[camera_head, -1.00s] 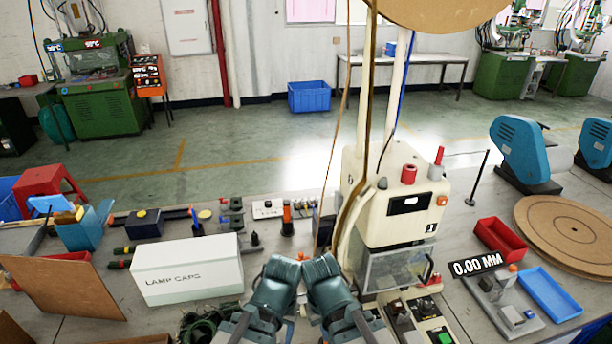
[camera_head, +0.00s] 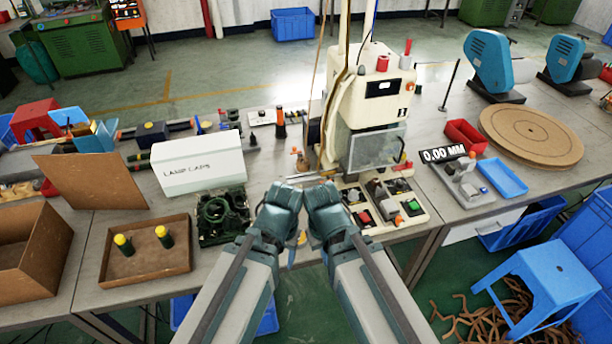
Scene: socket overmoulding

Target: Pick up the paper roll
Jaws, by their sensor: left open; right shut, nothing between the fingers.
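A wide, flat brown disc (camera_head: 530,133) with a small centre hole lies on the table at the right; it looks like the paper roll, though I cannot be certain. My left gripper (camera_head: 290,188) and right gripper (camera_head: 322,186) are side by side at the table's front edge, left of the disc and well apart from it. The arm ends hide most of their fingers. The left is open and the right is shut, with nothing seen held in either.
A cream machine (camera_head: 368,105) stands just beyond my grippers, with a control panel (camera_head: 420,215) before it. A white box (camera_head: 197,165) and a tray (camera_head: 150,262) are at left. A red bin (camera_head: 465,137) and blue tray (camera_head: 502,178) sit near the disc. A blue stool (camera_head: 545,275) stands at right.

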